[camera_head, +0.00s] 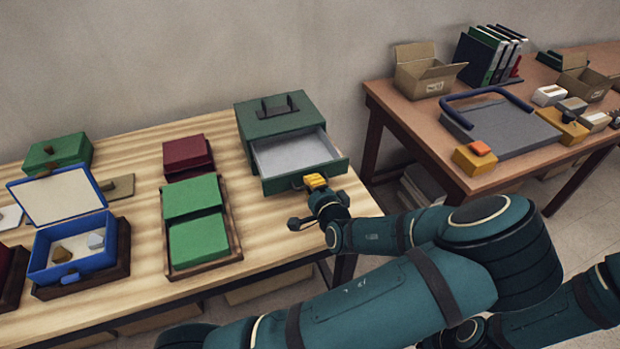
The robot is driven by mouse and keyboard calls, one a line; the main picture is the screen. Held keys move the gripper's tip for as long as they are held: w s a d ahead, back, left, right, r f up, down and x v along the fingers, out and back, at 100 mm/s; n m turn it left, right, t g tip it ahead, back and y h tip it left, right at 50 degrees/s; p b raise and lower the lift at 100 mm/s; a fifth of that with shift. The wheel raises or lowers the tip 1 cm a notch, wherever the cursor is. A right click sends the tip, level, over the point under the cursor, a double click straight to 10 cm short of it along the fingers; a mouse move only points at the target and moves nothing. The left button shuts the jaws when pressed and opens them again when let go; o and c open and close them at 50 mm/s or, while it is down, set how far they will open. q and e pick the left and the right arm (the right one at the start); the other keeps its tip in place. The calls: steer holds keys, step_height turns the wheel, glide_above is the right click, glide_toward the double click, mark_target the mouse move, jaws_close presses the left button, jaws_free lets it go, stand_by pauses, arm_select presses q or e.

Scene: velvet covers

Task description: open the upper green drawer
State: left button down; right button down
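The green drawer cabinet (272,122) stands at the back right of the light wooden table, with a dark handle on its top. Its drawer (318,168) is pulled well out toward the front right, and its pale grey inside shows empty. My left gripper (315,182) is at the drawer's front. Its yellow fingertips are close together at the dark front handle (297,184) and look shut on it; they hide part of the handle. My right gripper is out of view.
On the wooden table (128,225) are green blocks in a tray (206,262), a dark red box (187,154), an open blue box (74,256) and a green box (58,150). A brown table (405,103) with cartons and binders stands at right, across a gap.

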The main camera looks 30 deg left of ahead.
arm_select(q)
steer(key=c, duration=1.1)
jaws_free()
steer(key=shift+o, duration=0.2)
steer(key=v, duration=1.2)
